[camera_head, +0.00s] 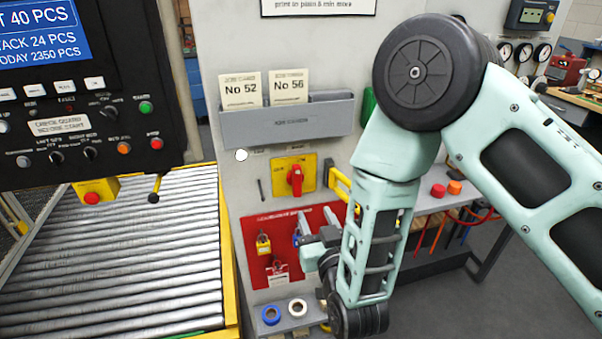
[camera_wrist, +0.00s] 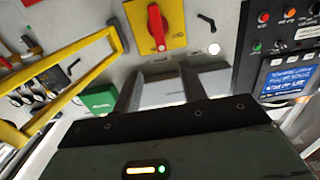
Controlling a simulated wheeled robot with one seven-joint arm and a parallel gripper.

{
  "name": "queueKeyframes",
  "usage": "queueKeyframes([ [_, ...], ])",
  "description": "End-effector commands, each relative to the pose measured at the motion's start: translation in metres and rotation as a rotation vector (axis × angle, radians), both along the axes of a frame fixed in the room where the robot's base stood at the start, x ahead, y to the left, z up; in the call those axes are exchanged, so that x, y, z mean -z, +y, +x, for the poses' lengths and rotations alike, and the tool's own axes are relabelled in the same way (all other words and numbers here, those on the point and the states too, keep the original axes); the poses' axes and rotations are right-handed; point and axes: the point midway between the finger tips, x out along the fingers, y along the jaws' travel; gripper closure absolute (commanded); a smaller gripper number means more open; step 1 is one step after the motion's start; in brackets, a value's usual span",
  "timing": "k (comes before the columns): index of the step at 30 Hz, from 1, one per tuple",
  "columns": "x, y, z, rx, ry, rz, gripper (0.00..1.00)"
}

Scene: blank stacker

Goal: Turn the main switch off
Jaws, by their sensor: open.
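The main switch is a red rotary handle (camera_head: 294,179) on a yellow plate (camera_head: 280,169), set in the grey panel below the card holder. Its handle stands roughly upright. In the wrist view the red handle (camera_wrist: 157,28) and its yellow plate (camera_wrist: 179,17) show at the top, beyond the fingers. My gripper (camera_head: 304,240) is below and slightly right of the switch, in front of the red lockout board. In the wrist view my gripper (camera_wrist: 163,80) has its two fingers apart with nothing between them. It does not touch the switch.
The red lockout board (camera_head: 250,246) holds a yellow padlock (camera_head: 263,243) and tags. A yellow bar handle (camera_head: 341,187) stands out right of the switch. A grey card holder (camera_head: 286,121) is above. Tape rolls (camera_head: 271,315) sit on a shelf below. The roller conveyor (camera_head: 120,265) lies left.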

Motion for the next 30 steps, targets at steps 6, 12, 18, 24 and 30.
queueKeyframes([
  [6, -0.005, 0.011, 0.044, 0.003, -0.001, 0.0, 0.58],
  [12, -0.005, 0.024, 0.085, 0.002, -0.001, 0.001, 0.58],
  [18, -0.003, 0.034, 0.12, 0.001, 0.0, 0.0, 0.58],
  [24, -0.001, 0.04, 0.141, 0.0, 0.002, 0.0, 0.58],
  [30, -0.001, 0.042, 0.146, 0.0, 0.001, 0.0, 0.58],
])
